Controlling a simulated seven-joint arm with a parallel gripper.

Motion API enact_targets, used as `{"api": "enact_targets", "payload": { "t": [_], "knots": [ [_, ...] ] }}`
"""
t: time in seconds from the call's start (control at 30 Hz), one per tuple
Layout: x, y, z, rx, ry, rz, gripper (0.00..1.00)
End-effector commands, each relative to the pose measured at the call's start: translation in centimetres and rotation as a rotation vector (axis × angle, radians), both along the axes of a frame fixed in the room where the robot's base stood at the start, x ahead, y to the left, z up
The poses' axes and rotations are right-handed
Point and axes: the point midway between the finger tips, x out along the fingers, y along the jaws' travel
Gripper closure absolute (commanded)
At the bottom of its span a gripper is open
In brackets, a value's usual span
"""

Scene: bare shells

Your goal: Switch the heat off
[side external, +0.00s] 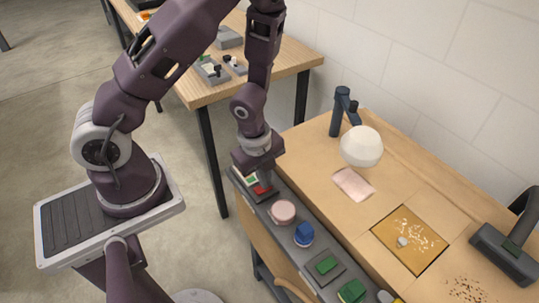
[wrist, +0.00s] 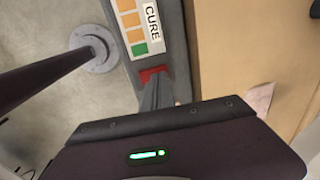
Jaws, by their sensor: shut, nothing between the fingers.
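A dark grey control strip (side external: 325,283) runs along the front of the workbench. At its far left end is a panel with a label reading "CURE" (wrist: 150,20). Beside the label are orange and green squares (wrist: 133,30). A red switch (wrist: 153,72) sits below the label; it also shows in the side view (side external: 262,190), partly hidden by my gripper. My gripper (wrist: 156,92) is shut and empty, fingers pointing down with the tips at the red switch. I cannot tell whether they touch it or which way it is set.
A pink round knob (side external: 283,212), a blue knob (side external: 303,234) and green switches (side external: 326,265) stand along the strip. A lamp with a white head (side external: 361,146) stands over the bench near a pink cloth (side external: 353,184). An orange-brown board (side external: 408,240) lies farther right.

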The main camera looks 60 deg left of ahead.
Motion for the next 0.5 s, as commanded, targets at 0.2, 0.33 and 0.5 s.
{"api": "enact_targets", "payload": {
  "t": [0.2, 0.33, 0.5],
  "knots": [
    [1.3, 0.3, 3.6, -0.001, -0.033, 0.008, 1.00],
    [1.5, 0.3, 5.0, -0.004, -0.028, 0.013, 1.00],
    [2.0, 0.5, 7.8, 0.002, -0.032, 0.015, 1.00]
  ]
}}
